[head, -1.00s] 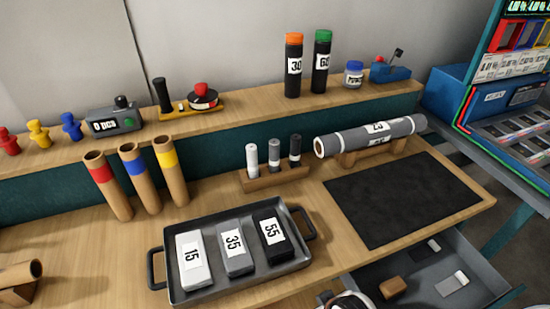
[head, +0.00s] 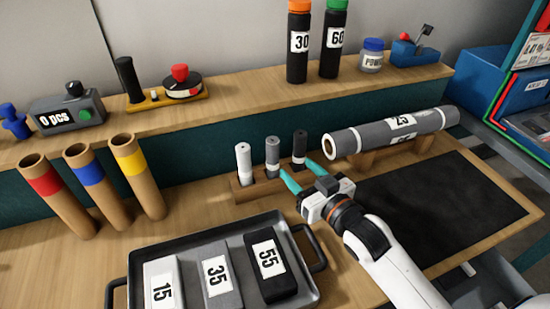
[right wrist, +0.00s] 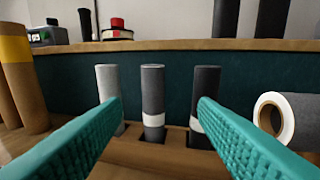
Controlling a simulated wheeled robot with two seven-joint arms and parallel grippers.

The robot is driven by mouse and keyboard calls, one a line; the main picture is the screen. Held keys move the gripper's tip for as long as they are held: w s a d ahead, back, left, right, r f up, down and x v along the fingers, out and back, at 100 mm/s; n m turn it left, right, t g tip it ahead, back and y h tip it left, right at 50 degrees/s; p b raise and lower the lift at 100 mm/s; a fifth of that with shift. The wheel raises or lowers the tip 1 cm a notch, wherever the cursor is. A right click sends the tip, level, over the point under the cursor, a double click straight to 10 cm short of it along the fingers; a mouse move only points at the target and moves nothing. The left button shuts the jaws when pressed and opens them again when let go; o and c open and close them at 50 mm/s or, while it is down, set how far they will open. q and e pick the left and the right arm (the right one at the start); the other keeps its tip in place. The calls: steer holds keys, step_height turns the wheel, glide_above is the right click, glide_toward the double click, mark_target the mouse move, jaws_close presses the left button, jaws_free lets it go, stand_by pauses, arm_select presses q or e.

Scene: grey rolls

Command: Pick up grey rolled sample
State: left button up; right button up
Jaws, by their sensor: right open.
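The grey rolled sample (head: 272,155) stands upright in the middle of a wooden holder (head: 243,190), between a white roll (head: 243,161) and a dark roll (head: 299,148). In the right wrist view the grey roll (right wrist: 153,100) stands between my open fingers, beyond their tips. My right gripper (head: 301,178) is open and empty, in front of the holder. In the right wrist view its teal fingers (right wrist: 160,108) overlap the lower parts of the white roll (right wrist: 109,95) and the dark roll (right wrist: 206,100). My left gripper is not in view.
A large grey roll (head: 375,136) lies on a wooden stand right of the holder. A black mat (head: 440,205) is below it. A tray (head: 135,275) with numbered blocks is in front. Cardboard tubes (head: 98,185) stand at left.

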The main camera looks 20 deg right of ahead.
mark_target(269, 139)
steer(key=shift+t, duration=0.3)
steer(key=x, duration=0.4)
steer(key=r+x, duration=0.1)
steer(key=x, duration=0.1)
steer(key=shift+w+a+r+p, duration=0.1)
steer(key=shift+w+a+p, duration=0.2)
steer(key=shift+p, duration=0.05)
steer(key=x, duration=0.4)
steer(key=shift+w+a+r+p, duration=0.25)
steer(key=shift+a+r+p, duration=0.15)
steer(key=shift+a, duration=0.05)
steer(key=shift+w, duration=0.35)
steer(key=shift+c, duration=0.3)
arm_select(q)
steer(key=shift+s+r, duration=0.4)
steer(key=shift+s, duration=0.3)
arm_select(e)
jaws_close()
